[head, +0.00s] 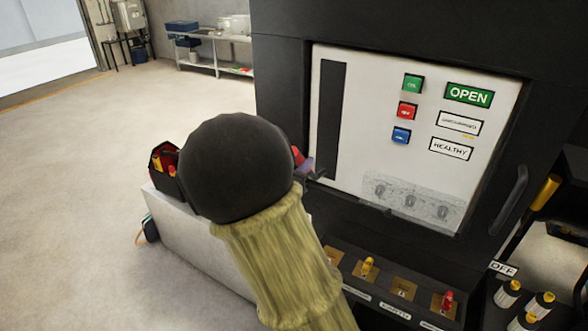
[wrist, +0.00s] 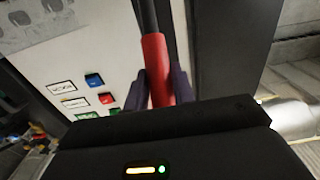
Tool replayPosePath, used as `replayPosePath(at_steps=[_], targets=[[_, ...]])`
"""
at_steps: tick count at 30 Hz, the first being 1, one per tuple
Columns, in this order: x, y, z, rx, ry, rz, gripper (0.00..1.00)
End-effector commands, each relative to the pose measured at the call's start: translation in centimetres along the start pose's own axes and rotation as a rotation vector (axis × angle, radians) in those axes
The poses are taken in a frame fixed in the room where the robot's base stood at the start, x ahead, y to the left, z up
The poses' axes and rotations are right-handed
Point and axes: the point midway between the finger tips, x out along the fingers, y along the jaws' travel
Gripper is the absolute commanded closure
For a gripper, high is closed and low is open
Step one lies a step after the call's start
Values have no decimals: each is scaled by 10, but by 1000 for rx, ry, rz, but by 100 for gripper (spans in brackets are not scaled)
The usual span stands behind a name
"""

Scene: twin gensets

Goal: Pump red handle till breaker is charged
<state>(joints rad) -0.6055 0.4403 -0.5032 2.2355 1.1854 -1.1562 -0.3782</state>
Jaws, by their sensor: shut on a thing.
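The breaker panel (head: 380,160) is white in a dark cabinet, with a green, a red and a blue button and a green OPEN sign (head: 469,95). Plates below it include one reading HEALTHY (head: 451,148); the other (head: 459,123) is too small to read surely. The red handle (wrist: 157,70) sits on a dark bar in the wrist view, between the two fingers of my gripper (wrist: 158,88), which is shut on it. In the head view my arm hides most of the handle; a bit of red (head: 298,157) shows beside my gripper (head: 312,170).
A sill below the panel carries a yellow switch (head: 367,267) and a red one (head: 447,300). An OFF label (head: 503,269) and several black-and-yellow items stand at the lower right. A box of red and yellow tools (head: 165,160) sits at left. Open floor lies left.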

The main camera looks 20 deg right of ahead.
Motion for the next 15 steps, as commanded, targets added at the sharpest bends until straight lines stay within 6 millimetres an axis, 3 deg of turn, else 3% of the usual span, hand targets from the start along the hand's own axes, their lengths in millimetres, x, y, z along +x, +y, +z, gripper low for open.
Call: replayPosePath(at_steps=[2,11,15], targets=[[8,1,-16,1,2,4,100],[11,0,-16,0,3,1,100],[21,1,-26,2,4,4,100]])
